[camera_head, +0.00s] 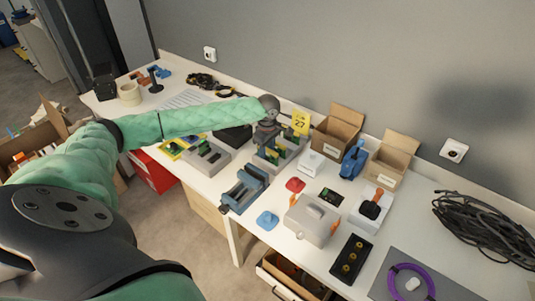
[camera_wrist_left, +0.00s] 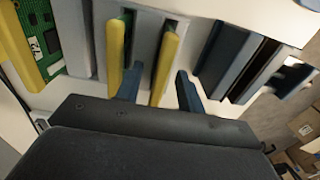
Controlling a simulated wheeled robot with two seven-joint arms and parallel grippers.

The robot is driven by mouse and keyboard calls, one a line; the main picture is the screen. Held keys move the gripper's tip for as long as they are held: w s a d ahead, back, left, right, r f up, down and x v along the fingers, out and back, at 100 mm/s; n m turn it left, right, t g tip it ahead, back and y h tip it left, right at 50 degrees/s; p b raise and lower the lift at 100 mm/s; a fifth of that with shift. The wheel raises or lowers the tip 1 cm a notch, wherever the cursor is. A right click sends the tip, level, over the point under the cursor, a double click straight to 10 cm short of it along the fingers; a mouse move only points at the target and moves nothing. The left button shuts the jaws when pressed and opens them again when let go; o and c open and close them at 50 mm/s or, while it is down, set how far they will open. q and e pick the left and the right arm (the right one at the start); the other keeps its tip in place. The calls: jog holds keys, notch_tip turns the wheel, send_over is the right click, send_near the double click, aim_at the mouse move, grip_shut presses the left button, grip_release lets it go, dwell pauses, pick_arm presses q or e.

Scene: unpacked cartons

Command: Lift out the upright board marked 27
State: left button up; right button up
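A yellow sign marked 27 (camera_head: 300,122) stands behind a grey rack (camera_head: 287,159) of boards on the bench. My left gripper (camera_head: 266,143) is over this rack, pointing down. In the left wrist view my left gripper (camera_wrist_left: 158,88) is open, with a yellow-edged upright board (camera_wrist_left: 166,58) between its two dark fingers. It does not look clamped. Another yellow-edged board (camera_wrist_left: 115,48) stands just left of the left finger. A green board with a label that seems to read 72 (camera_wrist_left: 37,46) is at the far left. No number shows on the board between the fingers. My right gripper is out of view.
A blue-grey vise (camera_head: 244,188) stands in front of the rack. Another grey rack (camera_head: 207,158) is to its left. Open cartons (camera_head: 336,135) and a blue tool (camera_head: 353,160) are to the right. A grey box (camera_head: 311,220) is nearer the front edge.

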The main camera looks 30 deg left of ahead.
pick_arm(q)
jog(key=shift+f, duration=0.25)
jog(key=shift+c, duration=0.5)
grip_shut()
jog(key=shift+r, duration=0.2)
